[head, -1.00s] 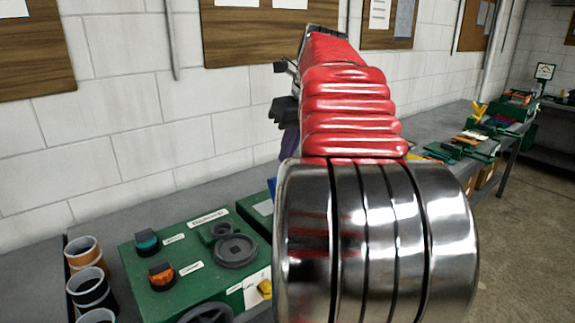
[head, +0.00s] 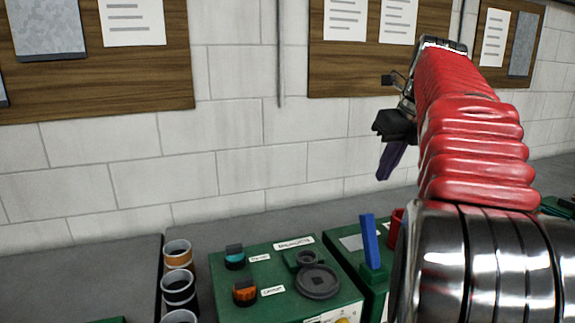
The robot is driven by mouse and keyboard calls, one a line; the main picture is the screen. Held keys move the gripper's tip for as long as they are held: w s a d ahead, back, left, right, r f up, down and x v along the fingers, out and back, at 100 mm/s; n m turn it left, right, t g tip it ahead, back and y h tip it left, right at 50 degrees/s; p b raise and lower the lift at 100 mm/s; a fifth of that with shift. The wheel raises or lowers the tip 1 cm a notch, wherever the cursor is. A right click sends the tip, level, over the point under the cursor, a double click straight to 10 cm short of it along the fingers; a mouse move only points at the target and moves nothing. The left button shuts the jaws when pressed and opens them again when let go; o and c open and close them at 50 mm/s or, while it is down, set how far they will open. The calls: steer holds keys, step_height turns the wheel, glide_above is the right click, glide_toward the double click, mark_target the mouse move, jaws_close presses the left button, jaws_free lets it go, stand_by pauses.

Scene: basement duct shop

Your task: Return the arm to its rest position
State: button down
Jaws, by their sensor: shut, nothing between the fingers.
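My arm, with red ribbed sleeves and shiny metal rings, rises on the right side of the head view and reaches up and away over the bench. My gripper (head: 391,160) hangs at its far end, in front of the white block wall. It has a dark body and purple fingers pointing down. The fingers are together with nothing seen between them. It is above the bench and apart from everything on it. The arm hides part of the bench on the right.
A green control box (head: 285,265) with knobs stands on the grey bench (head: 215,233). A blue upright lever (head: 370,240) stands on another green box beside it. Several ringed cylinders stand left, including an orange-banded one (head: 177,256). Notice boards (head: 365,70) hang on the wall.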

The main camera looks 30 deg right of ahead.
step_height(320, 180, down, 7)
steer(key=n, duration=1.2)
steer(key=a+f+n+h, duration=0.1)
steer(key=a+f+n, duration=0.6)
steer(key=a+n, duration=0.3)
steer(key=s+a+f+n, duration=0.3)
steer(key=a+n, duration=0.2)
steer(key=a, duration=0.4)
steer(key=s+a+f+n+y, duration=0.1)
steer(key=s+a+f+n, duration=0.2)
steer(key=a+n, duration=0.3)
steer(key=s+a+f+n+t, duration=0.1)
steer(key=s+a+f+n, duration=0.2)
steer(key=a, duration=0.9)
steer(key=shift+s+a+f+n+y, duration=0.35)
steer(key=shift+s+n, duration=0.5)
steer(key=shift+n, duration=0.35)
